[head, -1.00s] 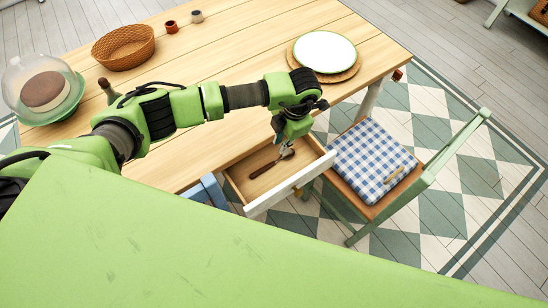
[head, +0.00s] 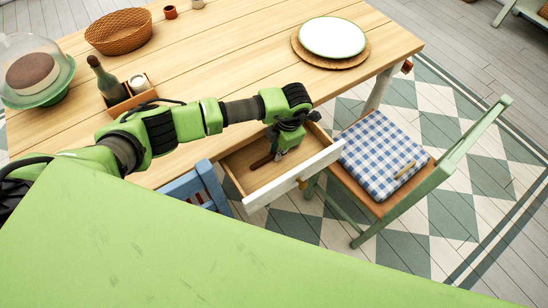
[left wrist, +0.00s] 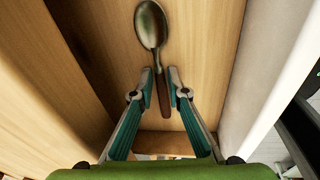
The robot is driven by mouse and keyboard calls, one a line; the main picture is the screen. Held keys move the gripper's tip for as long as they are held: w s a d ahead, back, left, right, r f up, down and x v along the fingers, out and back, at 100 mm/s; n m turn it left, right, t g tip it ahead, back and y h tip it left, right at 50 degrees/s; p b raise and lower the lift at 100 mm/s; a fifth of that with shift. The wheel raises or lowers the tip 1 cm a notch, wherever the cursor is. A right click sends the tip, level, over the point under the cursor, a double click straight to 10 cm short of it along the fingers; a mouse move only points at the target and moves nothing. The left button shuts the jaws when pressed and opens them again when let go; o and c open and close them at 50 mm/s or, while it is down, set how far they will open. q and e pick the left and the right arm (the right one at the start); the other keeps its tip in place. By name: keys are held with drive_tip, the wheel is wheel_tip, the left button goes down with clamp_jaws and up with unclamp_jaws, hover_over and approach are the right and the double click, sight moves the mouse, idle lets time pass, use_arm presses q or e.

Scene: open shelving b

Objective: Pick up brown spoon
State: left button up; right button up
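The brown spoon, with a dull metal bowl (left wrist: 151,25) and a brown handle (left wrist: 162,100), lies in the open drawer (head: 319,166). In the head view its handle end (head: 262,161) shows beside my left gripper (head: 279,155), which covers the rest. My left gripper points down into the drawer. In the left wrist view its fingertips (left wrist: 160,82) stand either side of the handle near the bowl. They look partly open, with a small gap at the left; contact at the right is unclear. My right gripper is not in view.
The wooden table (head: 215,60) holds a wicker basket (head: 118,32), a plate (head: 332,37), a caddy with a bottle (head: 108,84) and a domed cake stand (head: 38,75). A green chair (head: 440,176) stands right of the drawer, a blue chair (head: 198,187) left.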

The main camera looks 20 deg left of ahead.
use_arm(q)
clamp_jaws()
drive_tip(key=shift+r, duration=0.1)
